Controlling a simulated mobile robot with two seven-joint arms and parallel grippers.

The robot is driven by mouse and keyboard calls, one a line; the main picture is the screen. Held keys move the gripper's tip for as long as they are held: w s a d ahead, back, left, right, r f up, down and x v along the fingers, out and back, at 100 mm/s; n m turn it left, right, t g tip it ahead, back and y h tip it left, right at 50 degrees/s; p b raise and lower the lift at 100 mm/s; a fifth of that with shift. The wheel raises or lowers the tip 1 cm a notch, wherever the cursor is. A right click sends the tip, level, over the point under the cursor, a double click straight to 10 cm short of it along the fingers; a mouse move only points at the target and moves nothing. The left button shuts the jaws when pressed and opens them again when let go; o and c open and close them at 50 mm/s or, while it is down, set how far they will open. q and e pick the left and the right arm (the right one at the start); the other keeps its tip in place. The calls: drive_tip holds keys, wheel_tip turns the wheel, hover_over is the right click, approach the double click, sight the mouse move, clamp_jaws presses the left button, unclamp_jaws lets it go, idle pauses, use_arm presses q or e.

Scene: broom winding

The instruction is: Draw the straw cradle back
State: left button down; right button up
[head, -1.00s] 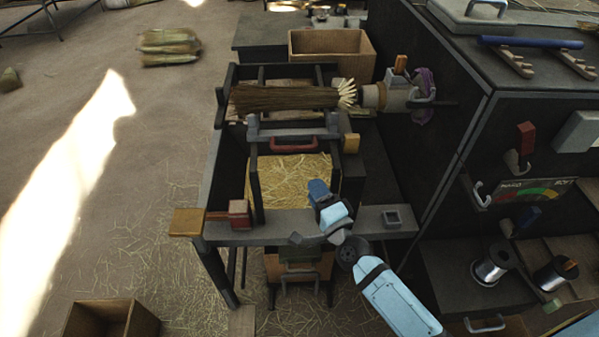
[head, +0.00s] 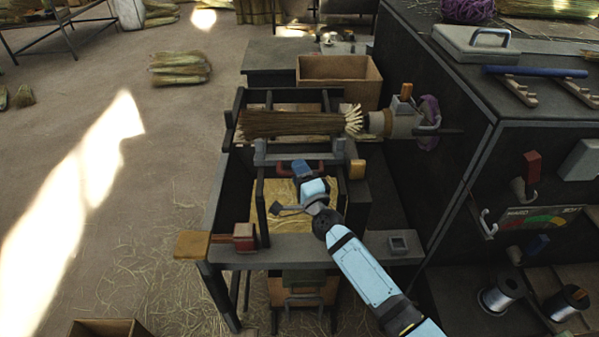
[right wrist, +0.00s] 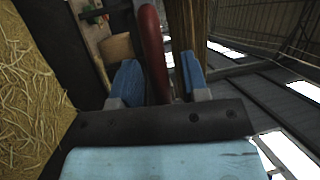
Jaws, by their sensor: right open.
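The straw cradle (head: 258,152) is a dark grey frame with a red handle on its front. A bundle of brown straw (head: 290,123) lies across it, its pale ends at the winding head on the right. The red handle (head: 327,168) is partly hidden behind my right gripper (head: 303,170) in the head view. In the right wrist view the red handle (right wrist: 153,50) stands between the blue fingers of my right gripper (right wrist: 160,80). Those fingers are apart, with a gap to the handle on each side. My left gripper is not in view.
Loose straw fills the bin (head: 291,213) under the arm. An open cardboard box (head: 338,82) stands behind. The dark cabinet (head: 440,120) closes off the right side.

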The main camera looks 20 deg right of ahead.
clamp_jaws()
drive_tip(key=s+a+p, duration=0.3)
drive_tip(key=s, duration=0.7)
drive_tip(key=shift+s+a+f, duration=0.15)
drive_tip(key=shift+s, duration=0.2)
unclamp_jaws()
drive_tip(key=shift+s, duration=0.1)
